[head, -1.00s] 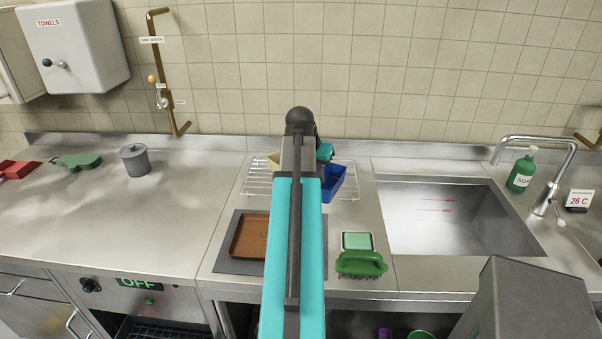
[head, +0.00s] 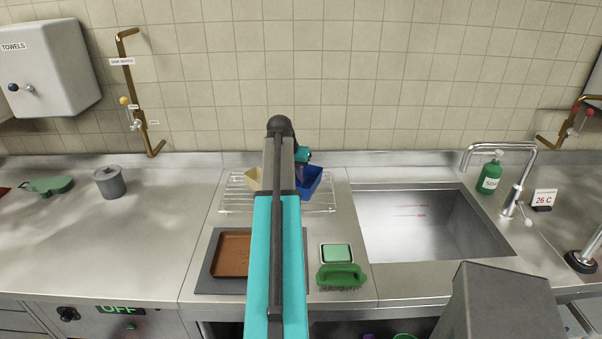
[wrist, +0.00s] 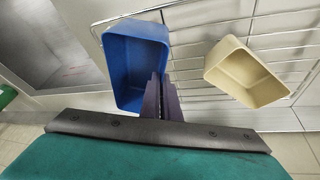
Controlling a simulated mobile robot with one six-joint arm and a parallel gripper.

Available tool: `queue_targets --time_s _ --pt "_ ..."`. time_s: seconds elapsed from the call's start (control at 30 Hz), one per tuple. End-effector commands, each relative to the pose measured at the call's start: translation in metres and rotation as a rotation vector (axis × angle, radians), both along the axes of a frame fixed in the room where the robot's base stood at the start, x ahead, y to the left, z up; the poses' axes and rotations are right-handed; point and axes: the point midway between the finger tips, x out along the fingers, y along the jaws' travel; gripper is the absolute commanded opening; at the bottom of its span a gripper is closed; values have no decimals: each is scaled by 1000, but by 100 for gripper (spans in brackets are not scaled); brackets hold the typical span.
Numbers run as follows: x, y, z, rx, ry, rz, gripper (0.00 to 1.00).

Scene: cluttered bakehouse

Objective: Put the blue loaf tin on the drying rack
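The blue loaf tin (head: 312,180) is at the right part of the wire drying rack (head: 232,197), partly hidden behind my arm. In the wrist view the blue tin (wrist: 130,62) is open-topped and empty, with rack wires (wrist: 212,42) behind and beside it. My gripper (wrist: 160,90) has its two dark fingers close together at the tin's right wall, one on each side, so it looks shut on that wall. I cannot tell whether the tin's base touches the rack. My arm hides the fingers in the head view.
A cream tin (head: 253,179) stands on the rack's left part; it also shows in the wrist view (wrist: 243,75). In front are a brown tray (head: 231,255), a green sponge (head: 337,253) and a green brush (head: 341,276). The sink (head: 430,225) lies right; counter at left is mostly clear.

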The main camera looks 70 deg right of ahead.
Motion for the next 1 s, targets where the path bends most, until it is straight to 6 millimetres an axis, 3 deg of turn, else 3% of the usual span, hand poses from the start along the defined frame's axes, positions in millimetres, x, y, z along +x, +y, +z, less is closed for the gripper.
queue_targets --time_s 0.5,1.0 --pt "13 -56 -4 1 0 1 0" --pt "15 -61 -6 0 1 2 0"
